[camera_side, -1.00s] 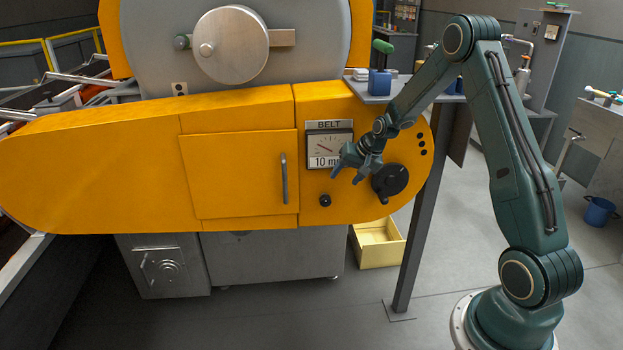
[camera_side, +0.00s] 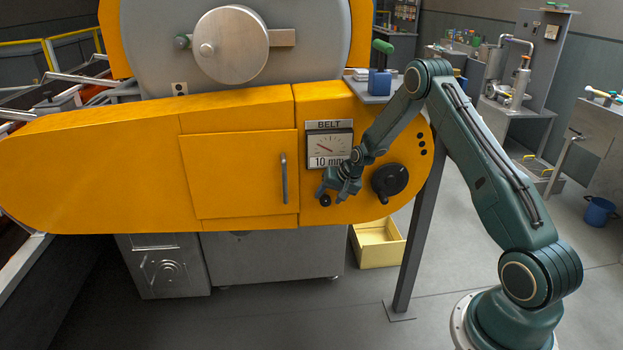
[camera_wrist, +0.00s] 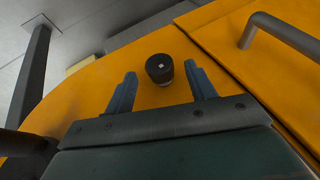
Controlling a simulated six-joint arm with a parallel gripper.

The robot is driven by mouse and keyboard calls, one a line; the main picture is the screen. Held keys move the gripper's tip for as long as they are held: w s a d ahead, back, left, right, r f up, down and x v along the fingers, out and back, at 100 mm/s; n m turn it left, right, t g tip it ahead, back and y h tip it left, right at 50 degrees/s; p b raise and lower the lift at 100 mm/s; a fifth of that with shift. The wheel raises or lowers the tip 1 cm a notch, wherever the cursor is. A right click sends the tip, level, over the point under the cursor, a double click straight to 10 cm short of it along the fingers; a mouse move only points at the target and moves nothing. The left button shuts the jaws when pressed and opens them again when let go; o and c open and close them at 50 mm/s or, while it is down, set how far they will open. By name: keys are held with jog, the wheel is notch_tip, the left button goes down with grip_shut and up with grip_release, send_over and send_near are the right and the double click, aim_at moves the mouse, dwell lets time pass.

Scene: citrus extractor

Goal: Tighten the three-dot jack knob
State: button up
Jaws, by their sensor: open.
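A smaller black knob (camera_side: 325,201) sits lower left on the same panel. In the wrist view this small knob (camera_wrist: 160,68) shows one pale square on its face; I see no three dots on it. My gripper (camera_side: 332,192) is open at the small knob, left of the large one. In the wrist view its two blue fingers (camera_wrist: 160,76) stand apart, one on each side of the small knob, without visible contact.
A BELT gauge (camera_side: 329,147) reading 10 mm is above my gripper. A door handle (camera_side: 284,178) stands out to the left, also close by in the wrist view (camera_wrist: 280,30). A yellow bin (camera_side: 378,245) is on the floor.

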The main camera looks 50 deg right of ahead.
jog(key=shift+x, duration=1.05)
jog(key=c, duration=1)
jog(key=shift+o, duration=0.2)
jog(key=shift+d+t+y, duration=0.1)
jog(key=shift+t+y, duration=0.2)
jog(key=t, duration=0.1)
jog(key=t+y, duration=0.1)
jog(key=m+y, duration=0.1)
jog(key=shift+s+d+f+t, duration=0.2)
jog(key=shift+s+f+t, duration=0.05)
jog(key=shift+t, duration=0.15)
jog(key=shift+s+f+m+t+y, duration=0.15)
jog(key=shift+m+t+y, duration=0.45)
jog(key=shift+t+y, duration=0.95)
jog(key=shift+t, duration=0.25)
